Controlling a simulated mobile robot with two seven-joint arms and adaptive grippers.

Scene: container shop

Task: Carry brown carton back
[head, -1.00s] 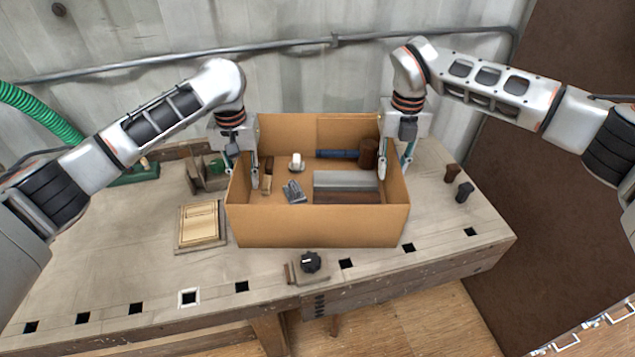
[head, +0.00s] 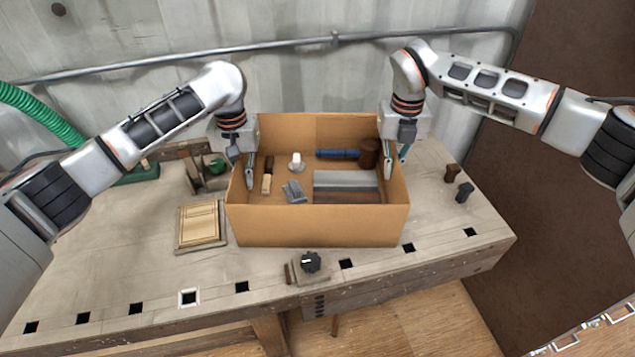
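The open brown carton (head: 320,227) stands upright on the workbench. My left gripper (head: 243,172) straddles its left wall, one finger inside and one outside, and looks shut on that wall. My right gripper (head: 395,168) straddles the right wall the same way and looks shut on it. The outer fingertips are partly hidden behind the walls. Inside the carton lie a grey block (head: 345,180), a blue-handled tool (head: 338,154), a brown cylinder (head: 368,152), a small white item (head: 296,162), a grey metal piece (head: 294,192) and a brush-like tool (head: 267,183).
The workbench (head: 120,250) is bare at the front left. A wooden panel (head: 200,224) lies close left of the carton, a black knob (head: 310,262) in front, and two small dark pegs (head: 465,192) at right. The corrugated wall (head: 300,80) rises behind.

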